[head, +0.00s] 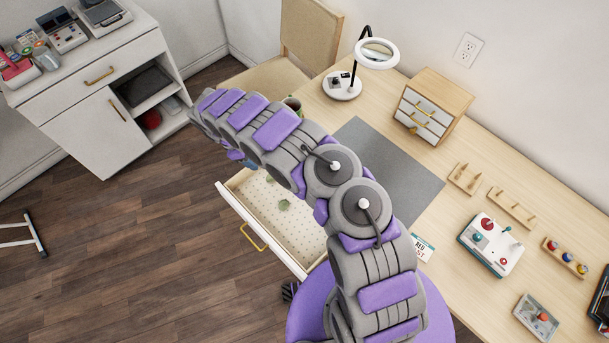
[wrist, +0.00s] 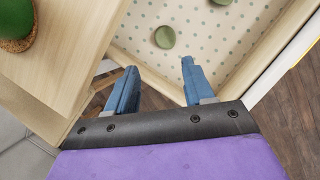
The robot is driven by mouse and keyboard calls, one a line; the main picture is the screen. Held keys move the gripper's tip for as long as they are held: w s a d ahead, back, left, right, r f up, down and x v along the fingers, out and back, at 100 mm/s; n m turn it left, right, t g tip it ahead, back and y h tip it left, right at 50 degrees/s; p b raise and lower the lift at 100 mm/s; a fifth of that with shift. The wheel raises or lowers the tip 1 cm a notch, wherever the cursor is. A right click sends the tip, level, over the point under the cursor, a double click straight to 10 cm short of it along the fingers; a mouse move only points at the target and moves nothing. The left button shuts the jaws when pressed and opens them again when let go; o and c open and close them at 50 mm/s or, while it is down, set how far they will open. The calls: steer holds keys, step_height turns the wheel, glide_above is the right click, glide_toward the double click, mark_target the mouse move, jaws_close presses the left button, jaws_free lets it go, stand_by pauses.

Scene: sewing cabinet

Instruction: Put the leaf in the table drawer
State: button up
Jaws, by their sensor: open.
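The table drawer (head: 262,232) is pulled open, with a pale dotted lining and a gold handle on its front. A small green leaf-like piece (head: 284,204) lies on the drawer floor; it also shows in the wrist view (wrist: 165,37). A second green piece (wrist: 222,2) is cut off at the top edge of the wrist view. My gripper (wrist: 156,82) has its two blue fingers apart, with nothing between them. It is close to the open drawer, near its side wall. In the head view my arm hides most of the gripper and part of the drawer.
The table (head: 440,225) holds a grey mat (head: 415,180), a ring lamp (head: 376,53) and a small drawer box (head: 432,105). A chair (head: 310,35) stands behind. The left floor is mostly clear.

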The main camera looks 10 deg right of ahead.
steer(key=d+r+m, duration=0.4)
steer(key=d+r, duration=0.9)
steer(key=r, duration=0.3)
steer(key=s+d+r+m+g, duration=0.1)
steer(key=s+d+r+m, duration=0.1)
steer(key=s+d+r, duration=0.3)
steer(key=s+d+r+m, duration=0.3)
steer(key=s+r, duration=0.1)
steer(key=r, duration=0.4)
steer(key=s+d+r+m+y, duration=0.25)
steer(key=s+r, duration=0.45)
steer(key=s, duration=0.5)
steer(key=s+a+r+m+y, duration=0.1)
steer(key=s+m, duration=0.3)
steer(key=s, duration=1.6)
steer(key=shift+s+a+r+y, duration=0.2)
steer(key=shift+s+a+y, duration=0.1)
steer(key=shift+a+y, duration=0.35)
steer(key=shift+a, duration=0.15)
